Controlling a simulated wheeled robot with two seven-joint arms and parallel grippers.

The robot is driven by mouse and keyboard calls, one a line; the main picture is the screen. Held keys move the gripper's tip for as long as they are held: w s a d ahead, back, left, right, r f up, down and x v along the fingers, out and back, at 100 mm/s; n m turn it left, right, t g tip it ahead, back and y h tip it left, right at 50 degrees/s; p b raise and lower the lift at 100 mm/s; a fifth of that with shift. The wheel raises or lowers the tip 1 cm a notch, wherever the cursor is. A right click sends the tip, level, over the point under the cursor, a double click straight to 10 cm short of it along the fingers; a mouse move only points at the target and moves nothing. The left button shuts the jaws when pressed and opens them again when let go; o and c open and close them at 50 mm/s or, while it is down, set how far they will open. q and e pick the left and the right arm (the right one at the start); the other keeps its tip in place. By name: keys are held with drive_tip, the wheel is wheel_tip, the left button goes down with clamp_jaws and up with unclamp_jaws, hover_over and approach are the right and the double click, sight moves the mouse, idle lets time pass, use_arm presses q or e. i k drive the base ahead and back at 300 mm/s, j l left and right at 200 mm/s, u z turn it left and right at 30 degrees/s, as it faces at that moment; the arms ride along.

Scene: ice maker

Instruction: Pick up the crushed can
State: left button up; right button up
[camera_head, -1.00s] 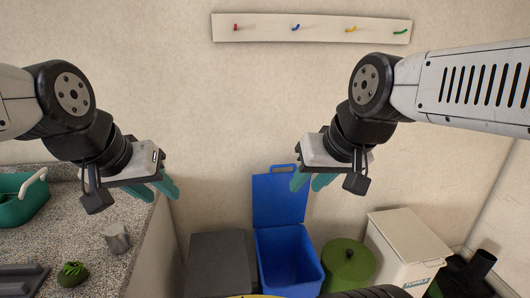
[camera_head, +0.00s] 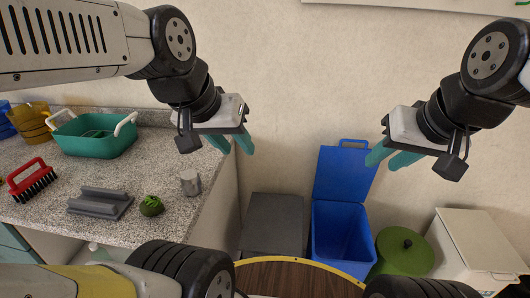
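A small silver can (camera_head: 190,183), which looks like the crushed can, stands on the speckled counter (camera_head: 150,165) near its right edge. Its dents are too small to make out. My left gripper (camera_head: 233,147) has two teal fingers spread apart with nothing between them. It hangs in the air, above and to the right of the can in the picture. My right gripper (camera_head: 389,158) is also open and empty, in the air in front of the wall, far to the right of the can.
A green round object (camera_head: 151,205) and a grey grooved block (camera_head: 99,203) lie left of the can. A red brush (camera_head: 32,180) and teal basin (camera_head: 93,136) are farther left. Beyond the counter stand an open blue bin (camera_head: 340,235), a dark grey box (camera_head: 272,222) and a green lidded bin (camera_head: 403,252).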

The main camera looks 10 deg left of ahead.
sight(190, 181)
drive_tip(key=k+j+u, duration=0.1)
drive_tip(key=j+u, duration=0.15)
drive_tip(key=u, duration=0.15)
drive_tip(key=j+u, duration=0.25)
drive_tip(key=u, duration=0.15)
drive_tip(key=k+j+u, duration=0.1)
drive_tip(key=j+u, duration=0.3)
drive_tip(key=l, duration=0.1)
